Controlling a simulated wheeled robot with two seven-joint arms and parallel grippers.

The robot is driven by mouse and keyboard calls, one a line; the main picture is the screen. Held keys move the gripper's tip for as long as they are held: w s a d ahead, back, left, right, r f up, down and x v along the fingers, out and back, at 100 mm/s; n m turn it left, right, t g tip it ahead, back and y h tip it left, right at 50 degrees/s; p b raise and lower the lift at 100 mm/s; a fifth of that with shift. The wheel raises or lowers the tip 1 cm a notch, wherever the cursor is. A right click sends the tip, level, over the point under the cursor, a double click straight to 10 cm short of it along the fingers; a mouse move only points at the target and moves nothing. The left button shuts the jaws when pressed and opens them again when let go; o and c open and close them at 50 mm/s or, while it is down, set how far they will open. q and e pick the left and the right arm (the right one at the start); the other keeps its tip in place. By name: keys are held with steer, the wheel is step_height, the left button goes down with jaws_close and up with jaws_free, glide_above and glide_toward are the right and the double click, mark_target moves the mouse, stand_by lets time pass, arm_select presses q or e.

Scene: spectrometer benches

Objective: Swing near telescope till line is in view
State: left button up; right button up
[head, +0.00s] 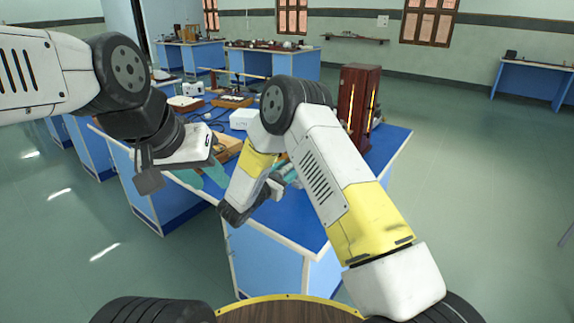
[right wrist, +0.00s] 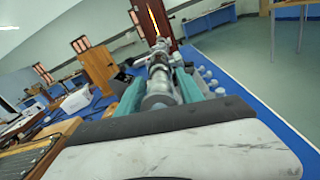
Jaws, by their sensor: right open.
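The near telescope, a grey metal tube (right wrist: 160,88), points away from me in the right wrist view. My right gripper (head: 277,186) is at the near side of the blue bench, its teal fingers on either side of the tube. It is open, and I cannot tell whether either finger touches the tube. In the head view my right forearm hides most of the spectrometer. My left gripper (head: 203,176) hangs near the bench's left edge, its teal fingers apart, with nothing seen between them. No eyepiece view or spectral line shows.
A tall dark wooden lamp box (head: 358,108) with glowing slits stands at the bench's back right. A white box (head: 243,119) and wooden pieces stand on the blue bench (head: 392,140). Other benches (head: 272,62) stand behind. The floor (head: 470,180) to the right is clear.

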jaws_close()
stand_by(1.4)
